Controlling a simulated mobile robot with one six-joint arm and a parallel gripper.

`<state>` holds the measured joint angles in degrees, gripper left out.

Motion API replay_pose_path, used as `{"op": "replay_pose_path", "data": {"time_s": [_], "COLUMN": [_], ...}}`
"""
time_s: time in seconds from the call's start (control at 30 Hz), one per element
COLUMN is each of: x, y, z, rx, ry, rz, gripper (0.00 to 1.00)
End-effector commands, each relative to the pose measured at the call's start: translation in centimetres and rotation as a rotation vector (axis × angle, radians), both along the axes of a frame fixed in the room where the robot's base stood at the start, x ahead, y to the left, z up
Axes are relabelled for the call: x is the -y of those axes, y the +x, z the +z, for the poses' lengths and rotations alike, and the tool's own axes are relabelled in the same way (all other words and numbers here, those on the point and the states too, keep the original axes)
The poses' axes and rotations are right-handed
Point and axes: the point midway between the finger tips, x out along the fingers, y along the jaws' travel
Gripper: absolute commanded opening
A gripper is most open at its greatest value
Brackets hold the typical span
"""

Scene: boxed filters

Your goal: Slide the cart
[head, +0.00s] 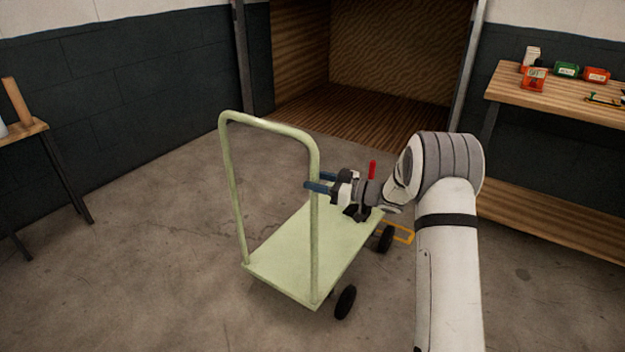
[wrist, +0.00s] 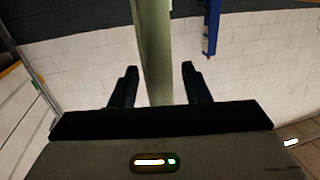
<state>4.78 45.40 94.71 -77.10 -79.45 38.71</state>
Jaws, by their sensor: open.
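The cart (head: 318,248) is a pale green flatbed trolley with black wheels and a tall hoop handle (head: 229,185). It stands on the concrete floor in the head view, its handle end towards me. My gripper (head: 306,186) is at the right upright of the handle, around mid-height, with its blue fingers pointing left. In the wrist view the green upright (wrist: 153,50) runs down between the two open dark fingers (wrist: 157,85), with a gap on each side. The jaws are not closed on it.
A wood-lined bay (head: 370,110) opens at the back. A workbench (head: 560,98) with red and green boxes stands on the right, and a small table (head: 25,130) on the left. A yellow outline (head: 402,232) shows on the floor beside the cart. Floor left of the cart is clear.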

Motion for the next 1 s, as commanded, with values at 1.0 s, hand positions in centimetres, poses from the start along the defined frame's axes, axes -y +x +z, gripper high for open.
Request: {"op": "replay_pose_path", "data": {"time_s": [1.0], "x": [6.8], "y": [-0.4], "z": [5.4], "rx": [0.040], "ry": [-0.100], "rz": [-0.196], "gripper": [0.43]}}
